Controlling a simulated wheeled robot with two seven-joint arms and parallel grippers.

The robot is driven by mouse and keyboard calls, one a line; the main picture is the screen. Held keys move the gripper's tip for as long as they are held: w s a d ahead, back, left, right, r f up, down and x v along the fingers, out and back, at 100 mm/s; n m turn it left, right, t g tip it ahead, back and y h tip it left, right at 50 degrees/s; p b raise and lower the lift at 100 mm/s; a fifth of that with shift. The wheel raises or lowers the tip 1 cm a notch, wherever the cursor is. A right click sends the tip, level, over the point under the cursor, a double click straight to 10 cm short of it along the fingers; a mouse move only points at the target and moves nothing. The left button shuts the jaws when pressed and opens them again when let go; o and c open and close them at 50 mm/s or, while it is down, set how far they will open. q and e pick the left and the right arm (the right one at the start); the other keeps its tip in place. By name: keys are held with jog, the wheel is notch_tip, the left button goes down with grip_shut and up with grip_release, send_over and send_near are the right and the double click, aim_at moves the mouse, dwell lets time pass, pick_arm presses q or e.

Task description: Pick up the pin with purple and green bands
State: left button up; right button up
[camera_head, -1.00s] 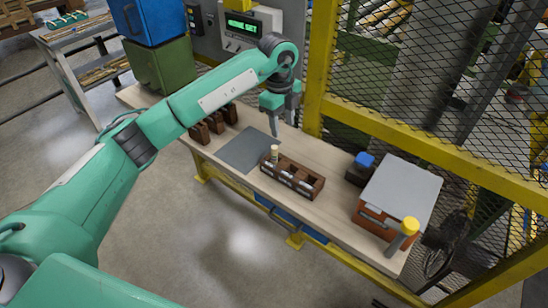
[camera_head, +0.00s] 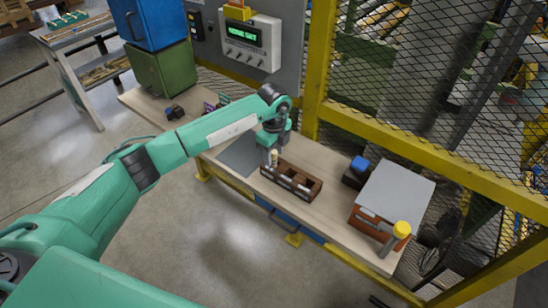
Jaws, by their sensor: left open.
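A small pale pin (camera_head: 274,157) stands upright at the left end of the dark brown wooden tray (camera_head: 312,194). It is too small for me to make out its bands. My left gripper (camera_head: 272,150) is open and points down right at the pin's top. The fingers partly overlap the pin, and I cannot tell whether they touch it. My right gripper is not in view.
The tray stands on a light wood bench (camera_head: 335,214) beside a grey mat (camera_head: 240,154). A grey-topped box (camera_head: 396,190) and a yellow-capped post (camera_head: 401,230) are at the right. Yellow posts and mesh fencing close off the back.

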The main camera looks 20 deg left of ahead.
pick_arm(q)
jog(key=shift+f, duration=1.15)
grip_shut()
jog(key=shift+r, duration=0.1)
